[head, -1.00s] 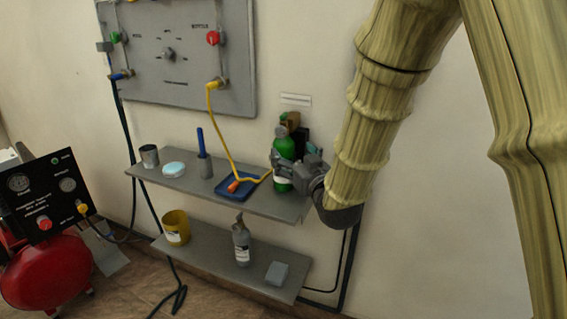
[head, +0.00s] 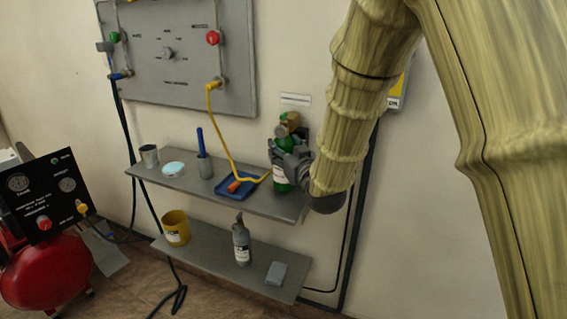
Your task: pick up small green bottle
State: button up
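The small green bottle (head: 281,180) stands upright at the right end of the upper grey shelf in the head view. It has a white label and a brass-coloured valve (head: 290,119) on top. My gripper (head: 283,160) is at the bottle's upper body, coming from the right, with its grey fingers across the bottle. The gripper and wrist hide the bottle's right side. I cannot tell whether the fingers are closed on it.
A grey bottle (head: 241,243) stands on the lower shelf (head: 205,254).

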grip_shut()
jog(key=shift+r, duration=0.1)
jog(key=shift+r, duration=0.1)
